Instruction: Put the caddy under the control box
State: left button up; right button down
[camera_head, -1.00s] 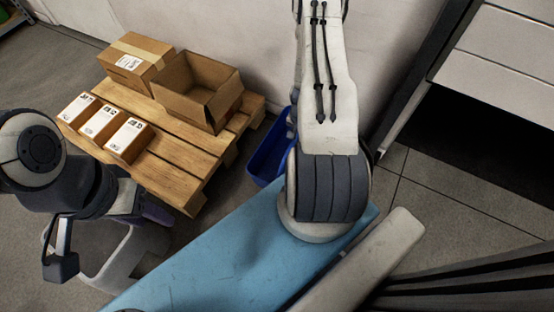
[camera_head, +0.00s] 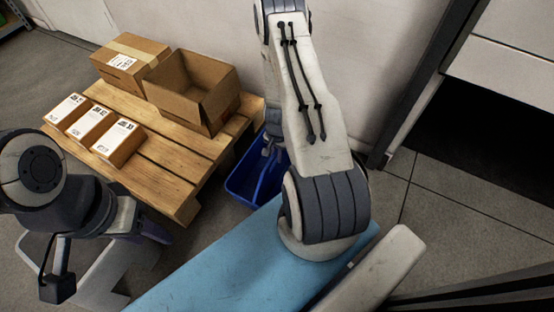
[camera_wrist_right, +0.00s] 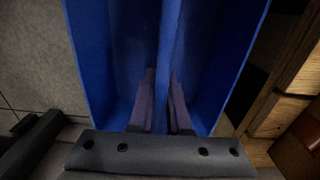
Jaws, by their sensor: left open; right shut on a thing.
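The caddy (camera_head: 240,187) is an open blue bin between the pallet and my right arm in the head view, partly hidden by that arm. In the right wrist view the caddy (camera_wrist_right: 105,55) fills the middle, with a blue bar along its centre. My right gripper (camera_wrist_right: 162,88) is shut on that bar; its fingers show on both sides. In the head view the right gripper (camera_head: 270,148) is small and partly hidden. My left gripper (camera_head: 155,232) is open at the lower left, apart from the caddy. A white panelled unit (camera_head: 510,50) at upper right may be the control box.
A wooden pallet (camera_head: 160,165) carries an open carton (camera_head: 190,95), a closed carton (camera_head: 128,62) and three small labelled boxes (camera_head: 92,124). It stands close to the caddy's left. A dark space (camera_head: 480,125) lies under the white unit. Tiled floor (camera_head: 440,210) at right is clear.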

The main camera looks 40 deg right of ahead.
jog(key=shift+r, duration=0.1)
jog(key=shift+f, duration=0.2)
jog(key=c, duration=0.9)
grip_release()
